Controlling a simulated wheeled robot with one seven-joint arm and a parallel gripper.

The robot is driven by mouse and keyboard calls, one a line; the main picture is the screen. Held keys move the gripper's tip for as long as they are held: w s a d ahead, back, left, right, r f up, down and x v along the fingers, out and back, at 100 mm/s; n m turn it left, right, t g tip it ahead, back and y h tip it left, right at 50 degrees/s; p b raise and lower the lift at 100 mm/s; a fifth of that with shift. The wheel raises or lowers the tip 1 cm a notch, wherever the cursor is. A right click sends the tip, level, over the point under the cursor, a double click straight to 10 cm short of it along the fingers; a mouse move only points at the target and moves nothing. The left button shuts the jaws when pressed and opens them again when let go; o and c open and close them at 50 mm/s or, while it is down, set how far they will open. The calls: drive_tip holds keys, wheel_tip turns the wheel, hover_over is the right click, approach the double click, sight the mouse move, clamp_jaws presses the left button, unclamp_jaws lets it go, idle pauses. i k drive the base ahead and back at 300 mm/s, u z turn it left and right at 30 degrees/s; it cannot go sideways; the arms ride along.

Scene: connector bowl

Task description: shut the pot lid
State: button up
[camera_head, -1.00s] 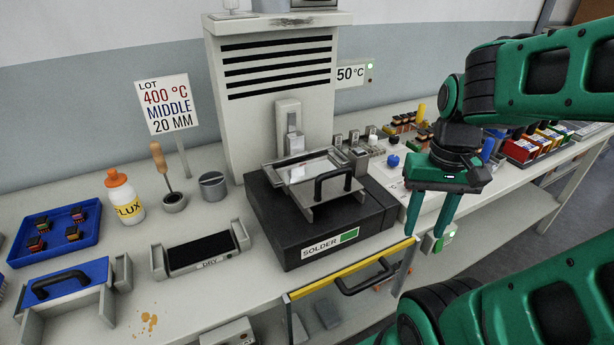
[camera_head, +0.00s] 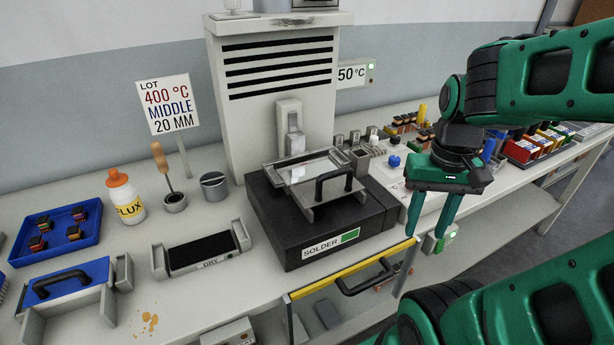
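The solder pot (camera_head: 300,237) is a dark box with a "SOLDER" label, standing in the middle of the bench. On its top is a metal-framed opening (camera_head: 296,163) with a shiny surface showing in it. A grey metal plate with a black arched handle (camera_head: 334,186), seemingly the lid, sits at the front right of the opening, leaving much of it uncovered. My gripper (camera_head: 424,232) hangs to the right of the pot, pointing down. Its two green fingers are apart with nothing between them, clear of the handle.
A yellow-edged front panel with a black handle (camera_head: 368,279) lies below the pot. A grey vented tower (camera_head: 270,90) stands behind. A "DRY" stand (camera_head: 200,254), flux bottle (camera_head: 126,196) and blue tray (camera_head: 55,235) are left. Small parts and colored boxes (camera_head: 535,145) are right.

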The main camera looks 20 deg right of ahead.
sight(328, 187)
drive_tip(key=z, duration=0.55)
drive_tip(key=k, duration=1.75)
drive_tip(key=u, duration=0.6)
drive_tip(key=i, duration=1)
drive_tip(key=z, duration=0.05)
